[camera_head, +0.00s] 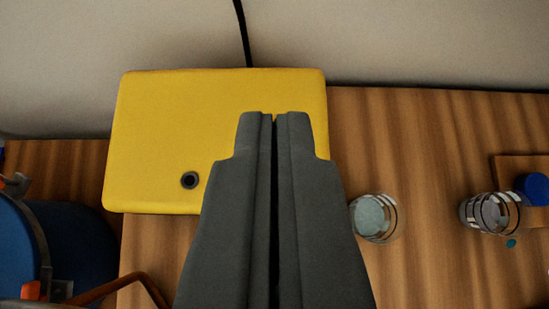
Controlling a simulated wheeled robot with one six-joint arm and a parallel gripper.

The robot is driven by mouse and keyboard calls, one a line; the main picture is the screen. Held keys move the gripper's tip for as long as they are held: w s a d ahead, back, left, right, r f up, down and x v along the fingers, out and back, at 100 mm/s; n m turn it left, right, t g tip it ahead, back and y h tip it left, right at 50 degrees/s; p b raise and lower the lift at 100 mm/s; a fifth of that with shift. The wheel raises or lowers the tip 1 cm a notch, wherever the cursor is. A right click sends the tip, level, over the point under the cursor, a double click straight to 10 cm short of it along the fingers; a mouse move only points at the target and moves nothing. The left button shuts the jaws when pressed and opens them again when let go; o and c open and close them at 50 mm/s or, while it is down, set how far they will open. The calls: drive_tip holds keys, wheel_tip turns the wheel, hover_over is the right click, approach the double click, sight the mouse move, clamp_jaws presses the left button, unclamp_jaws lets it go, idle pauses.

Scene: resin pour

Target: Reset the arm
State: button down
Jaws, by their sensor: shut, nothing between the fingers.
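My gripper (274,116) is in the middle of the camera_head view, pointing away from the camera. Its two dark grey fingers lie side by side with only a thin dark line between them. It is shut and holds nothing. The fingertips overlap the right part of a yellow box-like block (160,130) in the picture and hide some of it. I cannot tell how far above it they are.
The wooden table (420,130) bears a glass (373,218) just right of my gripper and another glass (484,213) farther right. A blue cap (533,189) sits by a wooden board (515,168). A blue drum-like object (75,240) stands at lower left. A pale wall (420,40) is behind.

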drive_tip(key=shift+s+r, duration=0.15)
drive_tip(key=shift+s, duration=0.05)
idle(0.4)
drive_tip(key=s+f+t, duration=0.2)
drive_tip(key=s+t, duration=0.1)
drive_tip(key=s, duration=1.4)
drive_tip(key=s+f+t, duration=0.2)
drive_tip(key=s+t, duration=0.2)
drive_tip(key=s, duration=1.3)
drive_tip(key=shift+s, duration=0.2)
